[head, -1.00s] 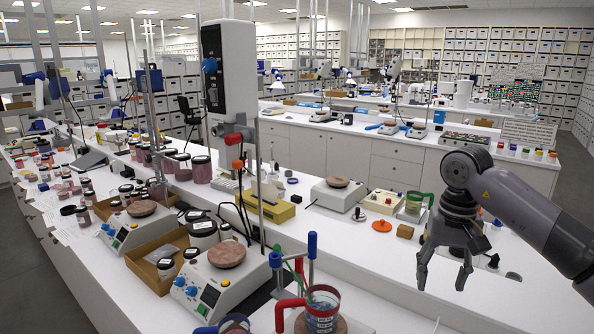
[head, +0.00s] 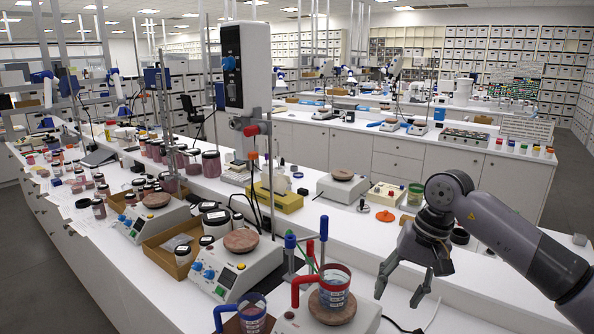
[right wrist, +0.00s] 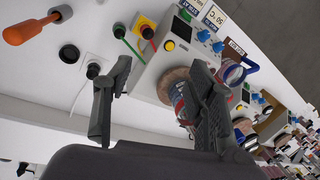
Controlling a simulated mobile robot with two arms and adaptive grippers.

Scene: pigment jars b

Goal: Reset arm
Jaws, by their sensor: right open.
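My right gripper (head: 400,297) is open and empty above the white bench, at the lower right of the head view. Its two fingers point down and stand apart. In the right wrist view the open fingers (right wrist: 160,80) frame bare bench and the edge of a stirrer hotplate. One finger covers part of a beaker there. In the head view that beaker, with a red rim and red handle (head: 334,283), stands on a hotplate left of the gripper, clear of its fingers. My left gripper is not in view.
A blue-handled beaker (head: 252,312) stands at the bottom of the head view. Another hotplate (head: 238,265) and several pigment jars (head: 211,165) are further left. An orange-handled tool (right wrist: 30,30) lies on the bench in the right wrist view. A cable (head: 405,328) lies below the gripper.

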